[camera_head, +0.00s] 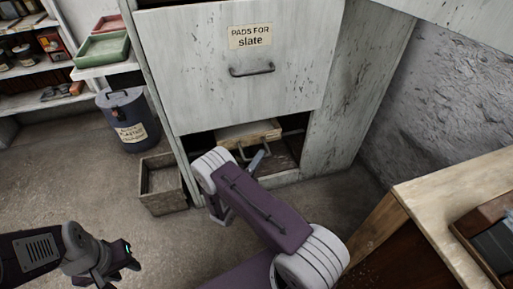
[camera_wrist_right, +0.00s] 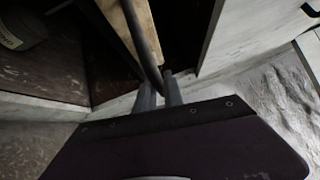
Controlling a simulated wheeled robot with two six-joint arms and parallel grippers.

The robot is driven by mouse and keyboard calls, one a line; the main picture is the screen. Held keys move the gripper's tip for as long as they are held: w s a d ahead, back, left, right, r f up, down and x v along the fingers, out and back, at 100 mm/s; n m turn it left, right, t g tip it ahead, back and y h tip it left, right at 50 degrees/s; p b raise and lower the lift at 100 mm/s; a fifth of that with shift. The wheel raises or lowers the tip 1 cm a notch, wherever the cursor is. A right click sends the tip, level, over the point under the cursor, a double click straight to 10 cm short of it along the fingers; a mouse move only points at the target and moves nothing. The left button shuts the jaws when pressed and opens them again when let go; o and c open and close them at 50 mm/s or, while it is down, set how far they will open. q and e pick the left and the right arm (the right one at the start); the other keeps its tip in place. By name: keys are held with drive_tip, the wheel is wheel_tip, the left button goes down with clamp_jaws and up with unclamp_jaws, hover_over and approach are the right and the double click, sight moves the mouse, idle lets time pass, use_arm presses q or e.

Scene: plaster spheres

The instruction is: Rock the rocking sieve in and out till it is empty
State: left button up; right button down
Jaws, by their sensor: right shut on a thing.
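The rocking sieve (camera_head: 250,130) appears as a wooden-framed piece in the low opening under the drawer, with a dark curved handle. In the right wrist view its handle (camera_wrist_right: 143,40) runs down between my finger tips, beside a pale wooden edge (camera_wrist_right: 115,25). My right gripper (camera_head: 258,158), also seen in the wrist view (camera_wrist_right: 160,88), is shut on that handle. My arm and the cabinet hide much of the sieve, and its contents do not show. My left gripper (camera_head: 132,256) is low at the left, away from the sieve; its fingers are too unclear to judge.
A drawer front (camera_head: 240,95) labelled "PADS FOR slate" is right above the opening. A bench (camera_head: 440,190) is at the right. The floor in front is clear.

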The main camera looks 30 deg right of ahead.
drive_tip(key=shift+s, duration=0.3)
drive_tip(key=shift+f, duration=0.1)
drive_tip(key=c, duration=1.5)
unclamp_jaws()
drive_tip(key=shift+s, duration=0.1)
drive_tip(key=shift+o, duration=0.2)
drive_tip(key=shift+a, duration=0.1)
drive_tip(key=p+v, duration=0.3)
drive_tip(key=v, duration=0.6)
